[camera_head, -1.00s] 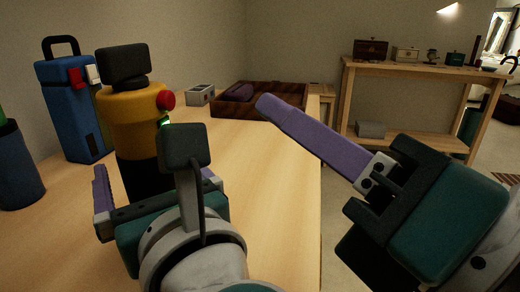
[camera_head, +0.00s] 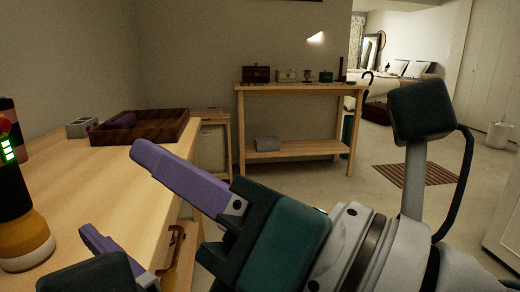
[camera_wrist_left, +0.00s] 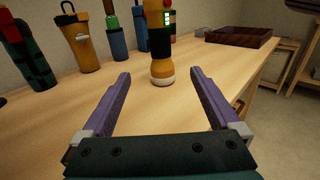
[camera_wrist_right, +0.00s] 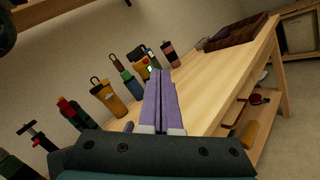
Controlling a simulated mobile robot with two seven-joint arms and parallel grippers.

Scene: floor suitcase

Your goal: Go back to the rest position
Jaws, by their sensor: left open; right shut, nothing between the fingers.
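My right gripper (camera_head: 138,150) reaches across the middle of the head view, its purple fingers closed together over the table's right edge. In the right wrist view (camera_wrist_right: 160,74) its fingers lie side by side with nothing between them. My left gripper (camera_head: 92,238) shows only in part at the bottom left of the head view. In the left wrist view its two purple fingers (camera_wrist_left: 160,76) stand wide apart and empty. A black and yellow torch-like object (camera_wrist_left: 161,70) with green lights stands upright on the table just beyond the left fingertips; it also shows at the left edge of the head view (camera_head: 28,240).
The wooden table (camera_head: 130,195) holds a dark wooden tray (camera_head: 165,130), a small grey box (camera_head: 80,128) and several bottles, including an orange one (camera_wrist_left: 83,48). A wooden shelf (camera_head: 300,90) stands against the wall. Open floor lies right of the table.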

